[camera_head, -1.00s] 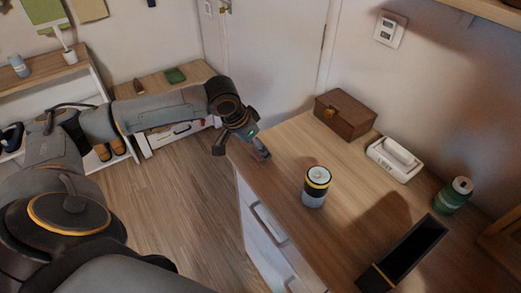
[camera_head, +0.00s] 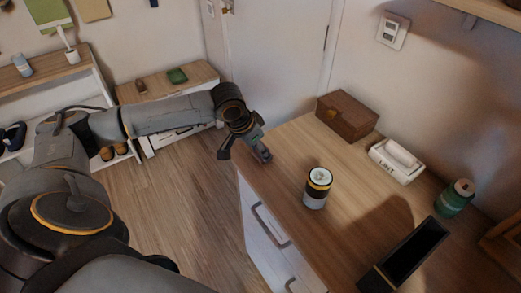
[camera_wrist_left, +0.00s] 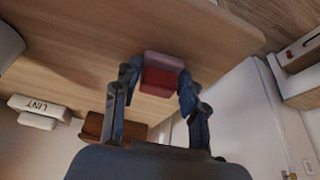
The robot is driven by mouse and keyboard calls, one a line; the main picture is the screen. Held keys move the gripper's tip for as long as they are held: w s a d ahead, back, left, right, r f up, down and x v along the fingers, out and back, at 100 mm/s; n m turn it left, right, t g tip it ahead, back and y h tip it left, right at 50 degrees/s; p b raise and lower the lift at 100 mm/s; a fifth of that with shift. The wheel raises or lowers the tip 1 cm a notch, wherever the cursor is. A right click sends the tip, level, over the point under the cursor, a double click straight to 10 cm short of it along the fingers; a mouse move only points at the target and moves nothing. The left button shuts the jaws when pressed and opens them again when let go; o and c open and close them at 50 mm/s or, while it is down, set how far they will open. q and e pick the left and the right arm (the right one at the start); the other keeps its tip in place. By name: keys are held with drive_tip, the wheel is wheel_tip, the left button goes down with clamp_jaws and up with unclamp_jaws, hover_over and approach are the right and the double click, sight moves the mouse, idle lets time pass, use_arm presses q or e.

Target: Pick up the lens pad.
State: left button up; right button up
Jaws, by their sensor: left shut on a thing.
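The lens pad (camera_wrist_left: 160,78) is a small block, pink on one face and dark red on another. It sits between the two fingers of my left gripper (camera_wrist_left: 157,92) in the left wrist view, and the gripper is shut on it. In the head view my left gripper (camera_head: 258,155) is at the far left corner of the wooden dresser top (camera_head: 285,165), and the pad is mostly hidden by the fingers. I cannot tell whether the pad touches the dresser top. My right gripper is not in view.
On the dresser stand a black-and-white can (camera_head: 318,188), a brown box (camera_head: 346,115), a white LINT holder (camera_head: 397,161), a green can (camera_head: 455,197) and a black tray (camera_head: 412,252). A door (camera_head: 275,60) is behind. A low cabinet (camera_head: 150,90) stands at left.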

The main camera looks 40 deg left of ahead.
use_arm(q)
drive_tip(key=shift+r, duration=0.7)
drive_tip(key=s+d+r+b, duration=0.1)
drive_tip(key=s+d+r, duration=0.1)
drive_tip(key=s+r, duration=0.9)
drive_tip(key=s, duration=0.3)
drive_tip(key=shift+r+b, duration=0.25)
drive_tip(key=shift+b, duration=0.05)
drive_tip(key=shift+w, duration=0.1)
